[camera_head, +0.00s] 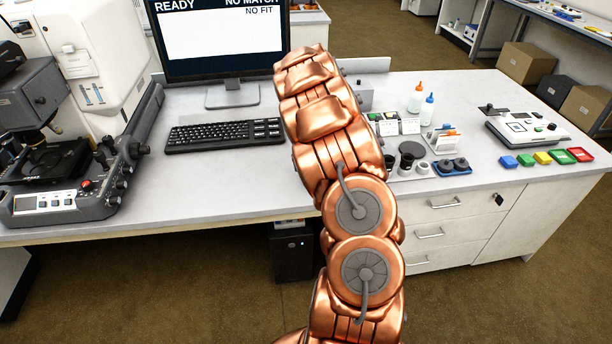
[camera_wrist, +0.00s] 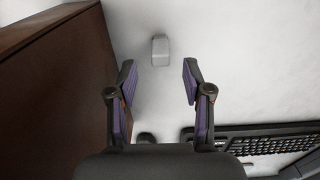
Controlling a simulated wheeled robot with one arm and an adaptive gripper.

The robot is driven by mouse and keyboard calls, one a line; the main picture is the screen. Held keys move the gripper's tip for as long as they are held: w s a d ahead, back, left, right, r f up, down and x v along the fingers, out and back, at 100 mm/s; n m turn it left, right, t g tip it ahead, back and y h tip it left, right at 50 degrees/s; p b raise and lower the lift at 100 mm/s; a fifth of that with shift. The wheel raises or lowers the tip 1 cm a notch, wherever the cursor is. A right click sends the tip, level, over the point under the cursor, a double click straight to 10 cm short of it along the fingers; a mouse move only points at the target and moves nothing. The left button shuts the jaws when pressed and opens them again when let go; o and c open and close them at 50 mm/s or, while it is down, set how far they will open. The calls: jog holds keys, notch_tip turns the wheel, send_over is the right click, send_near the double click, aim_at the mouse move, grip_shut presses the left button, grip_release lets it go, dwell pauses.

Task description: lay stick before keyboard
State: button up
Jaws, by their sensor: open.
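In the wrist view, a small light grey block (camera_wrist: 160,50), which looks like the stick, lies on the pale tabletop. My gripper (camera_wrist: 158,76) is open and empty. The block is just beyond the gap between the fingertips, roughly centred, with nothing touching it. The black keyboard (camera_wrist: 272,140) shows at the lower right of the wrist view. In the head view the keyboard (camera_head: 225,135) lies in front of the monitor. There my copper arm hides the gripper and the block.
A large dark brown surface (camera_wrist: 50,85) fills the left of the wrist view. In the head view, the monitor (camera_head: 222,45) stands behind the keyboard, the microscope (camera_head: 60,165) at left, and bottles (camera_head: 416,98) and a blue tray (camera_head: 452,168) at right. Bare tabletop (camera_head: 215,180) lies before the keyboard.

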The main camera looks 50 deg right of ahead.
jog(key=shift+f+p, duration=1.05)
jog(key=shift+f, duration=1.85)
jog(key=c, duration=0.9)
jog(key=shift+c, duration=0.2)
